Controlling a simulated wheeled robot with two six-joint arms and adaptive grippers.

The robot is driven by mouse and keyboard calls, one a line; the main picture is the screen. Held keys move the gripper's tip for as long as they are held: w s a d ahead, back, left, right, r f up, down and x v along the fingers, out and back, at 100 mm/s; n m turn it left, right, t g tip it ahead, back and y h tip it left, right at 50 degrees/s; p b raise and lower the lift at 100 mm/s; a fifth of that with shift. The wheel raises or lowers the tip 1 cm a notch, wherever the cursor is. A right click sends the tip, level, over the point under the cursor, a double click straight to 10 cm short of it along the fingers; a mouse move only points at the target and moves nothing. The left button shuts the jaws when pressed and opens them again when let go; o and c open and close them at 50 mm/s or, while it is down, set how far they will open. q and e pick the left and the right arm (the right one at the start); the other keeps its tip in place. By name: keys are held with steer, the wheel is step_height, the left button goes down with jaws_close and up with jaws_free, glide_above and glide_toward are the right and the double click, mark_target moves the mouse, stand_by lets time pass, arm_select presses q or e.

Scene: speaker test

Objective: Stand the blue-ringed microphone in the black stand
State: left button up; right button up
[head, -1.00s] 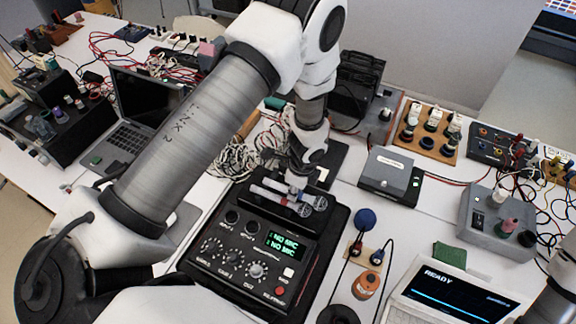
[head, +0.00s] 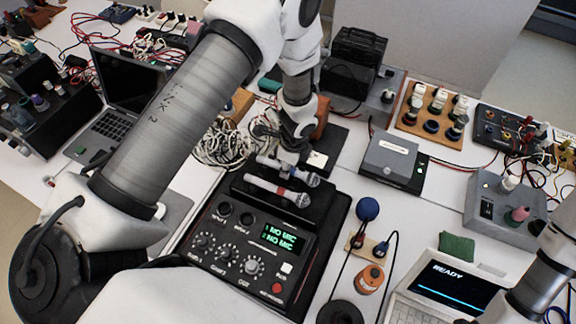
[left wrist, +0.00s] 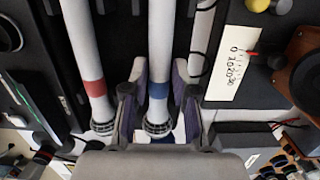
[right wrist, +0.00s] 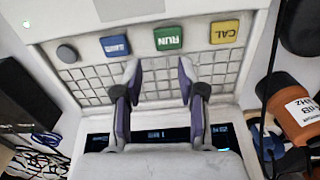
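The blue-ringed microphone (head: 287,168) lies at the back of the black recorder case, behind a red-ringed microphone (head: 277,191). My left gripper (head: 286,152) is over the blue-ringed one. In the left wrist view, its open fingers (left wrist: 160,100) straddle the microphone near its blue ring (left wrist: 158,90), with small gaps visible; the red-ringed microphone (left wrist: 92,88) lies outside them, to the left. A black round object (head: 338,312) shows at the bottom edge; I cannot tell if it is the stand. My right gripper (right wrist: 160,78) is open and empty over a white keypad instrument.
The recorder (head: 245,245) reads NO MIC. A grey box (head: 393,160) and a bundle of white cable (head: 225,145) flank my left gripper. Little table is bare.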

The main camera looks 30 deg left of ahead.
arm_select(q)
steer(key=shift+o, duration=0.4)
steer(key=shift+w, duration=0.1)
steer(key=r, duration=0.5)
steer(key=d+r, duration=0.1)
steer(key=r, duration=0.2)
steer(key=shift+b, duration=0.3)
steer(key=shift+a, duration=0.1)
